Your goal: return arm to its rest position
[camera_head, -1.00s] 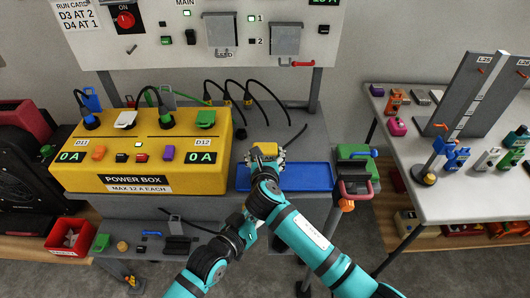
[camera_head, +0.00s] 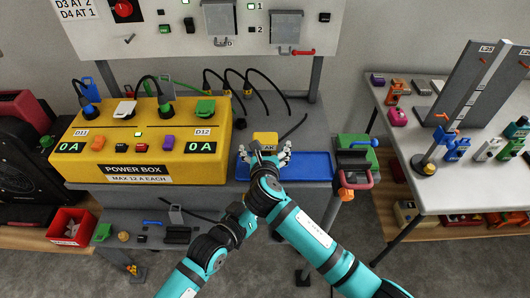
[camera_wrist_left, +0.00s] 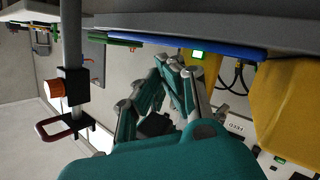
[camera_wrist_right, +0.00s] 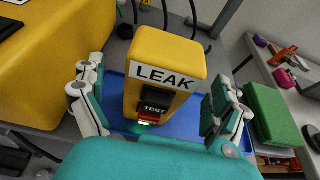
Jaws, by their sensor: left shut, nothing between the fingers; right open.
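The yellow LEAK tester (camera_head: 265,139) stands upright on the blue tray (camera_head: 310,168). In the right wrist view (camera_wrist_right: 158,108) there are gaps between both fingers and the tester. My left gripper (camera_wrist_left: 172,72) is shut and empty, below the tray's edge in the left wrist view. I cannot make out its fingers in the head view.
The yellow power box (camera_head: 140,148) stands left of the tray. A green box with a red-handled tool (camera_head: 354,170) is close on the right. Black cables (camera_head: 245,85) hang behind the tester. A side table (camera_head: 450,190) with small parts stands right. A red bin (camera_head: 70,226) is lower left.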

